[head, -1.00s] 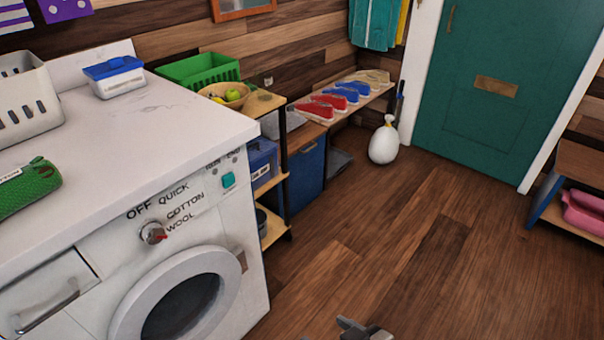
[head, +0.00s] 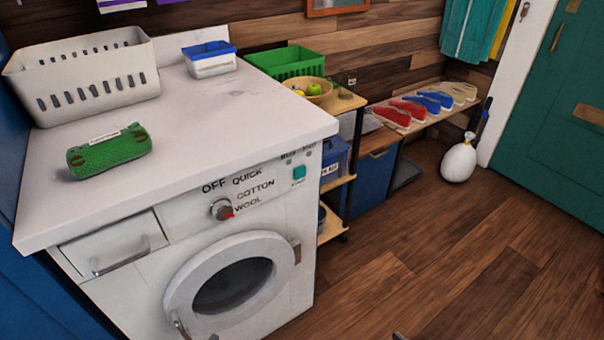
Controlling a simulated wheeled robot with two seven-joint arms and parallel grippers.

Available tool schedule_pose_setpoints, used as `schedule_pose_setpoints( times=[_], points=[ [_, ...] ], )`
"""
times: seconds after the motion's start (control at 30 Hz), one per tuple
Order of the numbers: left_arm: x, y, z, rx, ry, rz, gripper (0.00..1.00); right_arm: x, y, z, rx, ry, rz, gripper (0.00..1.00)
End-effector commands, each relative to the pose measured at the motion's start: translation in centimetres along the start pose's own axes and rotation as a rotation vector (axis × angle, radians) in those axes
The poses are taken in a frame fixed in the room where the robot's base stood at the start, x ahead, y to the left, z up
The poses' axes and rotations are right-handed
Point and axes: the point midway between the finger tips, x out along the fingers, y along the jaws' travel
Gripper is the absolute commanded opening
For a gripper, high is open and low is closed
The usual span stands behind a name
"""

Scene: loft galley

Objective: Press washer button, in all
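The white washer (head: 135,285) stands at the left in the head view with its round door (head: 172,297) closed. A teal square button (head: 299,172) is at the right end of its front panel, uncovered. Left of it is a silver dial (head: 221,210) with a red mark pointing right, towards the printed word WOOL. No gripper is near the button. Only a tiny dark tip, perhaps of my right gripper (head: 398,336), shows at the bottom edge; its fingers cannot be made out. My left gripper is not in view.
On the white top (head: 230,120) are a white basket (head: 85,75), a blue-lidded box (head: 209,60) and a green pouch (head: 110,150). A shelf (head: 338,210) stands close to the washer's right side. The wooden floor (head: 430,260) is clear in front and right.

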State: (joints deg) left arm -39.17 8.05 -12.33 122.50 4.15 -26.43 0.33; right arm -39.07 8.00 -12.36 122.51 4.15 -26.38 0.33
Motion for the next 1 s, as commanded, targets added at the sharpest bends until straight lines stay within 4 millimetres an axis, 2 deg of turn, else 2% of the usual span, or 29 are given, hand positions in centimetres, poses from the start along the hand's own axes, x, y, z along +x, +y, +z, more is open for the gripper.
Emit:
schedule_pose_setpoints(
  times=[0.03, 0.1, 1.0],
  points=[
    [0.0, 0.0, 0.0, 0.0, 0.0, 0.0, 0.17, 0.0, 0.0, -0.01, 0.0, 0.0, 0.0, 0.6],
    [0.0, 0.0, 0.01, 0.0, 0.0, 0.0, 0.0, 0.0, 0.01, -0.02, 0.0, 0.0, 0.0, 0.6],
    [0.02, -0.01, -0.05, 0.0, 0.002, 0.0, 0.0, 0.0, 0.04, -0.01, 0.0, 0.0, 0.001, 0.6]
  ],
)
